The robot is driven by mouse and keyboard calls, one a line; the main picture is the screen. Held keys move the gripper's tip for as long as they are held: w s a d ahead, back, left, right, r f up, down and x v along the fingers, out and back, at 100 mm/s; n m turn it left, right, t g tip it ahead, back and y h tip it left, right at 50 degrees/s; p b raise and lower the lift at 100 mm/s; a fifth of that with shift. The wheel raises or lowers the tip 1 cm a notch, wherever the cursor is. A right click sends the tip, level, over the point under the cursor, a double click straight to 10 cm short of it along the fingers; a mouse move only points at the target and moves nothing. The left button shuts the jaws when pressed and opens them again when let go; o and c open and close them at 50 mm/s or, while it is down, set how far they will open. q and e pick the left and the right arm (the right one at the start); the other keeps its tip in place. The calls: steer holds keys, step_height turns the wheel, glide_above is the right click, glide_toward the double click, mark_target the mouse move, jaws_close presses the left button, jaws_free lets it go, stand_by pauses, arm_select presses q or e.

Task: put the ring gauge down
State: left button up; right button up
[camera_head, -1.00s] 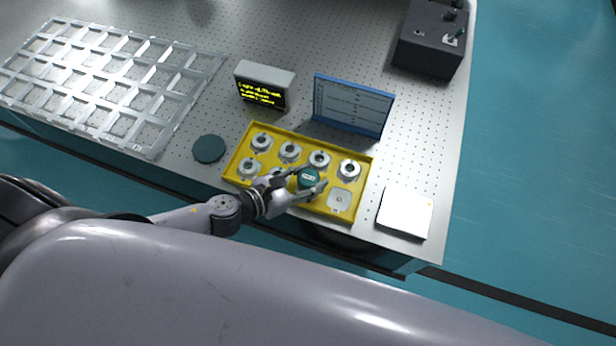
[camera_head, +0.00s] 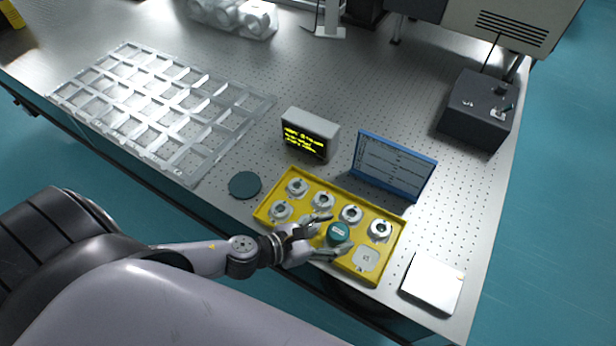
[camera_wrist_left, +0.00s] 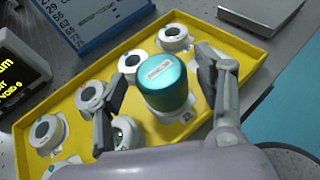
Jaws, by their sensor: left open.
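A teal cylinder with a white label (camera_head: 339,232) stands in the front row of the yellow tray (camera_head: 290,179); it looks like the gauge of the task. My left gripper (camera_head: 340,229) reaches in from the left, its two fingers spread on either side of the cylinder. In the left wrist view the cylinder (camera_wrist_left: 168,88) stands between the open fingers (camera_wrist_left: 167,76), with a gap at least on the left; its base is partly hidden. Several silver rings with dark centres (camera_head: 351,214) sit in the other places. My right gripper is not in view.
A blue-framed panel (camera_head: 394,166) and a small display (camera_head: 310,134) stand behind the tray. A dark round pad (camera_head: 244,185) lies left of it, a white square plate (camera_head: 432,283) right. A pale square place (camera_head: 366,258) at the tray's right end is empty.

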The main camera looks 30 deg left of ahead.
arm_select(q)
steer(key=b+v, duration=0.3)
steer(key=v, duration=0.7)
steer(key=shift+s, duration=0.2)
stand_by(0.8)
steer(key=shift+a, duration=0.1)
stand_by(2.0)
